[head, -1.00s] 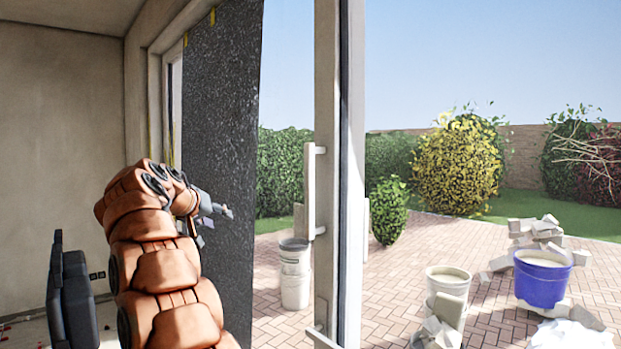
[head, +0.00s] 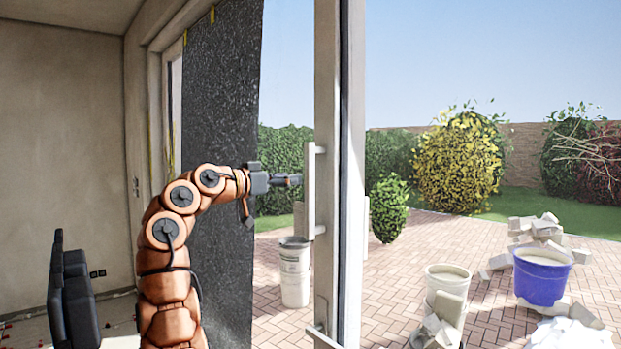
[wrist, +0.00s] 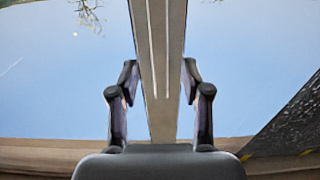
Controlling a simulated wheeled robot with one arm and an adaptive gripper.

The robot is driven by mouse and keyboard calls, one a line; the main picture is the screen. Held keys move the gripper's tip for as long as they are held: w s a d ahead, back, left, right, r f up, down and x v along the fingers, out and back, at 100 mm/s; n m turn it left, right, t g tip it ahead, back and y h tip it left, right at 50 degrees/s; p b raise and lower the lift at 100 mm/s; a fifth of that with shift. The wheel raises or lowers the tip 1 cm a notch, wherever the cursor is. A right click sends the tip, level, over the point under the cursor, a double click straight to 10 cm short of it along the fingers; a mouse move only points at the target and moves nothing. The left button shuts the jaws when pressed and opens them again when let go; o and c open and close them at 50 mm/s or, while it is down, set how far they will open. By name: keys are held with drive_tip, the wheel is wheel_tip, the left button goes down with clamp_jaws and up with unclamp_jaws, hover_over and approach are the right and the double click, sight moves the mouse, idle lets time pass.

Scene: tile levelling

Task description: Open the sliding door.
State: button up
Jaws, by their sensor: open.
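The sliding door's pale upright stile (head: 326,90) stands mid-picture in the head view, with glass to its left. A vertical pale bar handle (head: 308,192) is fixed to it by short brackets. My gripper (head: 295,180) points right, its fingertips just left of the handle at mid-height; whether they touch it is unclear. In the wrist view my open gripper (wrist: 159,78) has a dark finger on each side of a long pale upright strip (wrist: 160,40). I cannot tell whether that strip is the handle or the stile. Nothing is gripped.
A dark speckled panel (head: 218,150) stands behind my arm at left. Outside on the brick paving are a white bucket (head: 295,272), a blue bucket (head: 541,280), a pale bucket (head: 446,282) and rubble (head: 538,232). A second fitting (head: 322,338) sits low on the stile.

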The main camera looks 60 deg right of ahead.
sight(307, 177)
drive_tip(key=shift+s+d+r, duration=0.1)
drive_tip(key=shift+s+d, duration=0.15)
drive_tip(key=shift+d, duration=0.15)
drive_tip(key=p+x, duration=0.2)
drive_tip(key=x, duration=0.5)
clamp_jaws()
idle(0.4)
